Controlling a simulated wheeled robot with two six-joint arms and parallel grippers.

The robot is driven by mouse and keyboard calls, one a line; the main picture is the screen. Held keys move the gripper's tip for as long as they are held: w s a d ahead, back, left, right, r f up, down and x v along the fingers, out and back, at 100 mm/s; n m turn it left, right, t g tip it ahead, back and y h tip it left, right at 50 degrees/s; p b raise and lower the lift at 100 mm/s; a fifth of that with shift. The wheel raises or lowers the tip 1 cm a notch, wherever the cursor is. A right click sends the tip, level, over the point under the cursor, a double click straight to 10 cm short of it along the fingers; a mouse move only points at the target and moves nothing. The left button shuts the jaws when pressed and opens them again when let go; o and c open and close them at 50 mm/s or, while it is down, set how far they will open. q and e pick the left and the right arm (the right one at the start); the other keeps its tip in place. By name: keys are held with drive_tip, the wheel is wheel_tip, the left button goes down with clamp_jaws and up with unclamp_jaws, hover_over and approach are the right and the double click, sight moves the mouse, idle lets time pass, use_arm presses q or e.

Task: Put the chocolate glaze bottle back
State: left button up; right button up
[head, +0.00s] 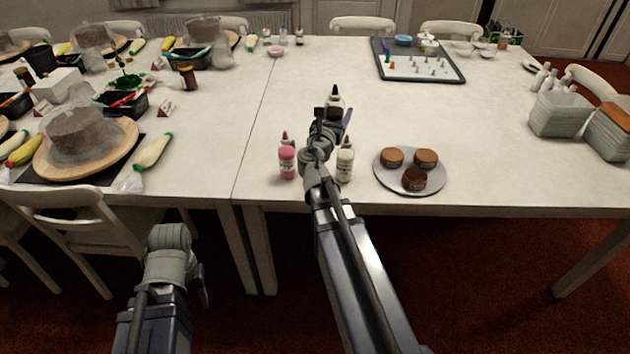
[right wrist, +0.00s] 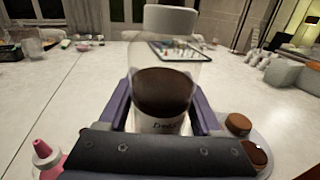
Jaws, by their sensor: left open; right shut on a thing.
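The chocolate glaze bottle (right wrist: 166,95) is upright between the purple-grey fingers of my right gripper (right wrist: 165,118). It has a pale cap, a clear upper part and dark brown glaze inside. In the head view the bottle (head: 335,98) is beyond my right gripper (head: 333,116), above the table and partly hidden by it. A pink bottle (head: 288,160) and a white bottle (head: 345,162) stand near the front edge, either side of my right arm. My left gripper (head: 198,284) is open and empty, low in front of the table.
A tray with piping tips (head: 420,68) lies at the back. Grey containers (head: 560,116) stand at the right. Cake turntables (head: 50,165) crowd the left table. The middle right is clear.

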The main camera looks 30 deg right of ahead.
drive_tip(key=shift+n+t+y, duration=0.5)
drive_tip(key=shift+t+y, duration=0.1)
drive_tip(key=w+f+b, duration=0.2)
drive_tip(key=f+b, duration=0.3)
drive_tip(key=w+a+f+b, duration=0.1)
drive_tip(key=w+f+b, duration=0.1)
drive_tip(key=f+b, duration=0.4)
drive_tip(key=w+a+f+b, duration=0.1)
drive_tip(key=f+b, duration=0.4)
drive_tip(key=f, duration=0.1)
drive_tip(key=shift+w+f, duration=0.1)
drive_tip(key=shift+w, duration=0.3)
drive_tip(key=o, duration=1)
